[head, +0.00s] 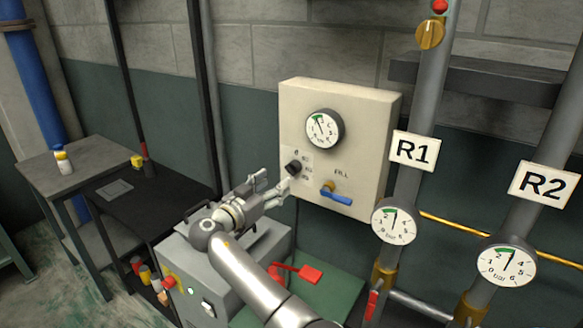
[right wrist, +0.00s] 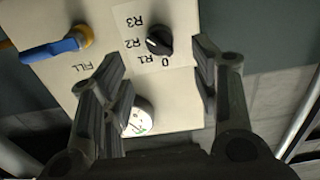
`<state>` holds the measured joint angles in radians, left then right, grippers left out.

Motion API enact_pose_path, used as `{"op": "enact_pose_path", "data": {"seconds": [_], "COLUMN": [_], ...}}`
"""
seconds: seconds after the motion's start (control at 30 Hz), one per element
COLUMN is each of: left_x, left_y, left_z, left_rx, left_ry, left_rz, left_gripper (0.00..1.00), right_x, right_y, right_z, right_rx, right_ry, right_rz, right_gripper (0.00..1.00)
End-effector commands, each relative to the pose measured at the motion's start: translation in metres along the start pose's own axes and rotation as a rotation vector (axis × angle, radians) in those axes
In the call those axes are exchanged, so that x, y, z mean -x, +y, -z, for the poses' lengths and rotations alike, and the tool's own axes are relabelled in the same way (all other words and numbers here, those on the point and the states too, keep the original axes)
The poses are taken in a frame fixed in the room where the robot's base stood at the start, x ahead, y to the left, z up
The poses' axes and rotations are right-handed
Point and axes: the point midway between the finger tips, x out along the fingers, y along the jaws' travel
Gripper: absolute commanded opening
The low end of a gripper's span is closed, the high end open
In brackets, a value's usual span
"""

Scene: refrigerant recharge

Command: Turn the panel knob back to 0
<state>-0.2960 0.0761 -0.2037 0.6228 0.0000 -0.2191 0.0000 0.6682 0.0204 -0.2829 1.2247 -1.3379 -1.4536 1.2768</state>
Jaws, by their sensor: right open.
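The black panel knob (head: 293,168) is on the beige panel (head: 362,145), left of the blue valve handle. In the right wrist view, where the panel appears upside down, the knob (right wrist: 158,41) sits among the printed marks 0, R1, R2 and R3. A light mark on it seems to face the R2 side, but its exact setting is hard to tell. My right gripper (head: 272,184) is open in front of the panel, just left of and below the knob. In the wrist view its fingers stand apart on either side of the knob, not visibly touching it. My left gripper is not in view.
The blue FILL handle (head: 335,195) and a round gauge (head: 324,129) are on the same panel. Pipes labelled R1 (head: 414,150) and R2 (head: 543,185) stand at the right. Tables stand at the left.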

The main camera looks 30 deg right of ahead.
Motion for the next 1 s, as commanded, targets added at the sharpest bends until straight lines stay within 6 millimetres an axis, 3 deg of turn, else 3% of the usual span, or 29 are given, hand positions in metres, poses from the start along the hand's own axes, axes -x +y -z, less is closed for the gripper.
{"op": "enact_pose_path", "data": {"seconds": [0.2, 0.4, 0.6, 0.83, 1.0], "left_x": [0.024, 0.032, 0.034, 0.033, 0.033], "left_y": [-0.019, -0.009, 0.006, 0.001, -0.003], "left_z": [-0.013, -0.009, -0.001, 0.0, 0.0], "left_rx": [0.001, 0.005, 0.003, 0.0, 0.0], "left_ry": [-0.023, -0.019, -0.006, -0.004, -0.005], "left_rz": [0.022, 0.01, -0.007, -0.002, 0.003], "left_gripper": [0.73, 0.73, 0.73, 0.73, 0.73], "right_x": [-0.046, -0.072, -0.082, -0.083, -0.082], "right_y": [0.001, 0.0, 0.0, 0.0, 0.0], "right_z": [0.005, 0.003, 0.0, -0.001, -0.001], "right_rx": [0.004, 0.003, 0.002, 0.002, 0.002], "right_ry": [0.001, 0.001, -0.001, -0.001, -0.001], "right_rz": [-0.004, -0.001, 0.0, 0.0, 0.0], "right_gripper": [0.56, 0.56, 0.56, 0.56, 0.35]}}
